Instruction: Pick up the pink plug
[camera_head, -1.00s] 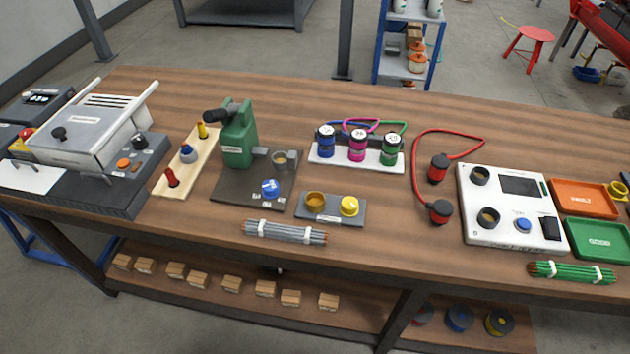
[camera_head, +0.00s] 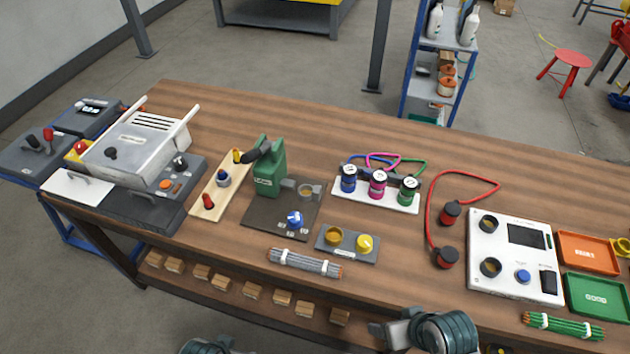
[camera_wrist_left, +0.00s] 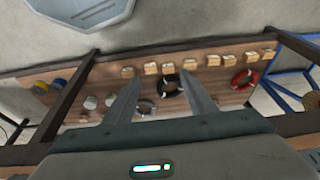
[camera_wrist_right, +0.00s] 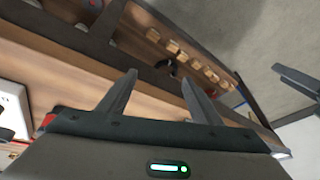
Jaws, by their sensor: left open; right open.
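The pink plug (camera_head: 378,184) stands upright in the middle of a white rack (camera_head: 350,195) on the bench, between a blue plug (camera_head: 348,178) and a green plug (camera_head: 408,191). A pink cable loops behind it. My left gripper (camera_wrist_left: 160,88) is open and empty in the left wrist view, which faces the lower shelf. My right gripper (camera_wrist_right: 160,80) is open and empty in the right wrist view, which faces the bench and lower shelf. In the head view only parts of my arms show along the bottom edge; both grippers are well short of the plug.
A green press (camera_head: 270,168) is left of the rack. Red-cabled plugs (camera_head: 449,213) and a white panel (camera_head: 515,255) are to its right. Bare wood lies behind the rack.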

